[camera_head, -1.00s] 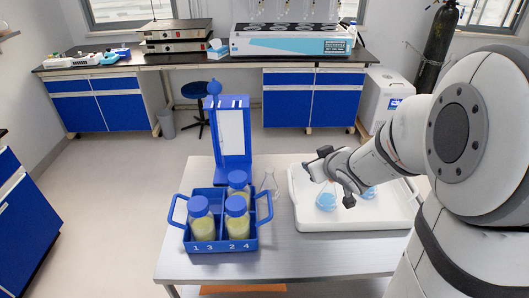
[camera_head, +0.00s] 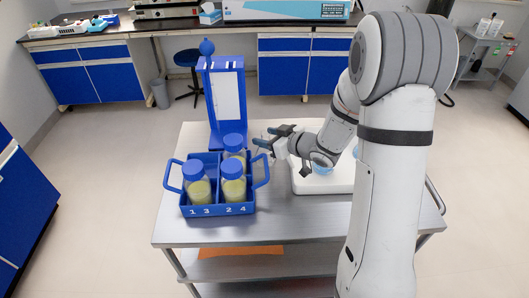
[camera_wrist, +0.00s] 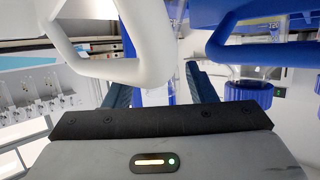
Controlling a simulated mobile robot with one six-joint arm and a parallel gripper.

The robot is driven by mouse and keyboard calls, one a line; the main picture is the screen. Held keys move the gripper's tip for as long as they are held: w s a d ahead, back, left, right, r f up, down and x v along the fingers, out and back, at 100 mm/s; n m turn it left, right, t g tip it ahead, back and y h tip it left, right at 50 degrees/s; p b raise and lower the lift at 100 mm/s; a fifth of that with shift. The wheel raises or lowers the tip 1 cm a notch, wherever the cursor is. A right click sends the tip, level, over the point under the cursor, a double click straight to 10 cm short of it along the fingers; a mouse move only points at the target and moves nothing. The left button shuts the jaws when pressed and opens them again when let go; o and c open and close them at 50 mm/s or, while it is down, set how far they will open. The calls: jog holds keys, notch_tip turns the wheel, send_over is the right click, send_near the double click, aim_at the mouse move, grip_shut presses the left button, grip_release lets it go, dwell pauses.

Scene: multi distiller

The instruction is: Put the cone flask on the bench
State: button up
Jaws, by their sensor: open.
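My gripper (camera_head: 265,137) is open, just right of the blue caddy's handle and left of the white tray. A cone flask with blue liquid (camera_head: 322,163) stands in the tray, partly behind my wrist. Another blue-liquid vessel (camera_head: 356,152) shows only in part beside my arm. I cannot make out the clear glass flask now; my gripper may hide it. The steel bench (camera_head: 290,222) in front carries the caddy and tray.
The blue caddy (camera_head: 218,211) holds several blue-capped bottles of yellowish liquid, close to my gripper. A tall blue framed stand (camera_head: 223,97) rises behind it. The white tray (camera_head: 325,186) is at the right. The front strip of bench is clear. A counter with equipment stands far behind.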

jog(key=shift+w+a+f, duration=0.15)
jog(key=shift+w+a, duration=0.15)
jog(key=shift+a, duration=0.05)
grip_shut()
dwell(0.3)
